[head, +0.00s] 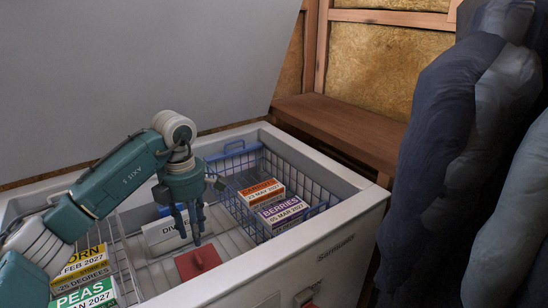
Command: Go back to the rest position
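My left gripper (190,224) hangs over the middle of an open chest freezer (331,219), fingers pointing down. Its fingers look apart, with nothing seen between them. My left arm comes in from the left across the freezer's near left part. Below the fingertips is a red piece with a knob (198,262) on the freezer floor. My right gripper is not in view.
A blue-handled wire basket (318,208) at the right holds an orange-labelled box (262,193) and a BERRIES box (284,213). A white box marked DIV (165,232) stands behind the gripper. CORN (82,263) and PEAS (86,295) boxes are at left. The raised lid (130,70) and dark padded shapes (440,150) limit room.

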